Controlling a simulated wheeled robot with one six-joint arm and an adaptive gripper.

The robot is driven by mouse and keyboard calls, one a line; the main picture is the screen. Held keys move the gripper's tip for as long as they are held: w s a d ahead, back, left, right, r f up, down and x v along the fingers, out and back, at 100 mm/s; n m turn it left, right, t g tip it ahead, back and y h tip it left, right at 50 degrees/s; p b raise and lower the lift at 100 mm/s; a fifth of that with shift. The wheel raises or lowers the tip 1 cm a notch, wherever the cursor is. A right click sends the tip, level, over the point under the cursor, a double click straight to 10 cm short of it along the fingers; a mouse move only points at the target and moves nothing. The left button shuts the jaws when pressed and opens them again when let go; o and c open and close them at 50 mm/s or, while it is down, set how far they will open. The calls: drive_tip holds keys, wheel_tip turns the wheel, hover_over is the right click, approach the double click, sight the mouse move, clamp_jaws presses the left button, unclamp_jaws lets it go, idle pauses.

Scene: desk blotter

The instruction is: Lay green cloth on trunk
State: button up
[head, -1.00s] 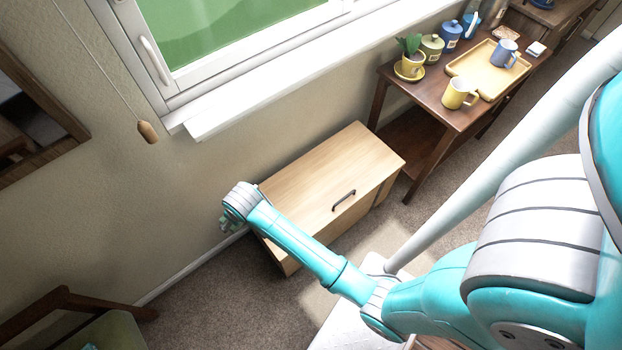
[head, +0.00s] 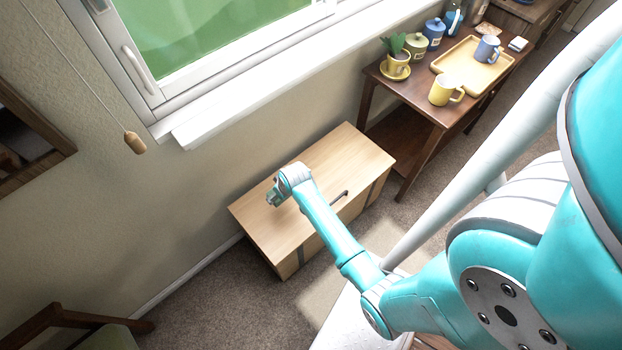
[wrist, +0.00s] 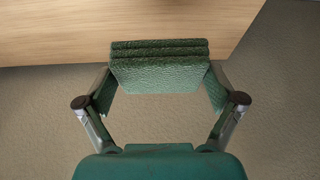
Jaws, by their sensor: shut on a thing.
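The green cloth (wrist: 160,72) is a folded, textured stack in the wrist view. My gripper (wrist: 160,90) is shut on it, one finger at each side. The lid under my arm is partly hidden.
A dark wooden side table (head: 420,100) stands right of the trunk, with a yellow tray (head: 450,62), mugs, canisters and a potted plant. A pull cord with a wooden knob (head: 134,142) hangs at the left.

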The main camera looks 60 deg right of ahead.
sight(286, 204)
drive_tip(key=shift+s+d+f, duration=0.4)
drive_tip(key=shift+d+f, duration=0.15)
drive_tip(key=shift+d, duration=0.2)
drive_tip(key=shift+f, duration=4.8)
drive_tip(key=shift+f, duration=0.1)
drive_tip(key=o, duration=0.8)
drive_tip(key=shift+c, duration=0.2)
